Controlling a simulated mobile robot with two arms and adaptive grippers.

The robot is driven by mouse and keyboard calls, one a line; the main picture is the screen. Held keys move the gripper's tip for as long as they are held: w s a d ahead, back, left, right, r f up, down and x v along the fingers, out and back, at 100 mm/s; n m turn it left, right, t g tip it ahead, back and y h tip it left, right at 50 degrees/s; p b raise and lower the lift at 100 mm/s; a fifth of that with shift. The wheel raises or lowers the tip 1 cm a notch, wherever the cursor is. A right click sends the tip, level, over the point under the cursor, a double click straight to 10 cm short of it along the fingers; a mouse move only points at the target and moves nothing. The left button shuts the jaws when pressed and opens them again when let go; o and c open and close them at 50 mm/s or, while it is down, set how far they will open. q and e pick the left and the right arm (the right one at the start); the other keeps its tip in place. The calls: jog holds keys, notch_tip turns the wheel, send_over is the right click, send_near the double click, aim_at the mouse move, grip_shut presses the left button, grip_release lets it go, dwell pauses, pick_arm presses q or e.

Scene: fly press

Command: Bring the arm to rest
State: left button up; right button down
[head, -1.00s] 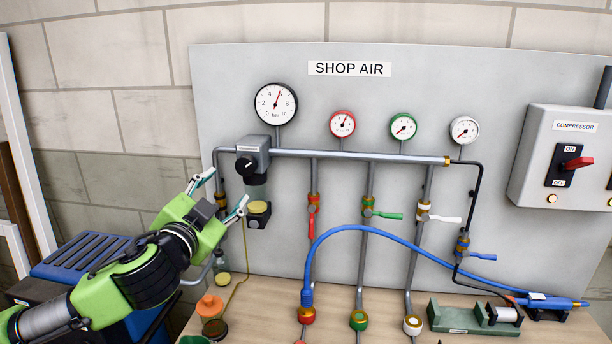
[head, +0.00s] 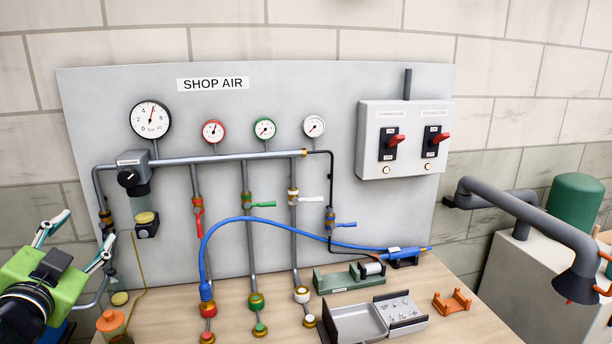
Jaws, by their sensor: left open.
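My left gripper (head: 78,243) is at the lower left in the head view, green with two pale fingers spread apart. It is open and I see nothing between the fingers. It is in front of the left edge of the grey SHOP AIR panel (head: 380,90), to the left of the filter unit (head: 143,200) with its yellowish bowl. I cannot tell its exact distance from the pipe behind it. My right gripper does not show.
A wooden bench (head: 460,320) holds an orange-topped bottle (head: 113,324), a metal tray (head: 358,322), an orange holder (head: 452,302) and a green fixture (head: 348,277). A blue hose (head: 285,228) arches before the pipes. A switch box (head: 404,140) and grey duct (head: 530,215) are at right.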

pick_arm(q)
jog(key=s+d+f+n+g+h, duration=0.1)
jog(key=s+d+f+g, duration=0.25)
jog(key=f, duration=0.65)
jog(key=s+d+f+n+g, duration=0.15)
jog(key=s+f, duration=0.35)
jog(key=f, duration=0.5)
jog(key=s+d+f+g+h, duration=0.1)
jog(key=s+d+f+g, duration=0.25)
jog(key=f, duration=0.65)
jog(key=s+d+f+n+g+h, duration=0.1)
jog(key=s+d+f+g, duration=0.2)
jog(key=s+d+f, duration=0.45)
jog(key=s+d+f+g+h, duration=0.25)
jog(key=s+d+f, duration=0.2)
jog(key=s, duration=0.65)
notch_tip(320, 180, down, 30)
jog(key=s+a+g+b, duration=0.1)
jog(key=b, duration=0.2)
jog(key=s+a+f+g+y+b, duration=0.1)
jog(key=s+a+f+b, duration=0.2)
jog(key=s+f, duration=1.4)
notch_tip(320, 180, down, 2)
jog(key=shift+s, duration=0.15)
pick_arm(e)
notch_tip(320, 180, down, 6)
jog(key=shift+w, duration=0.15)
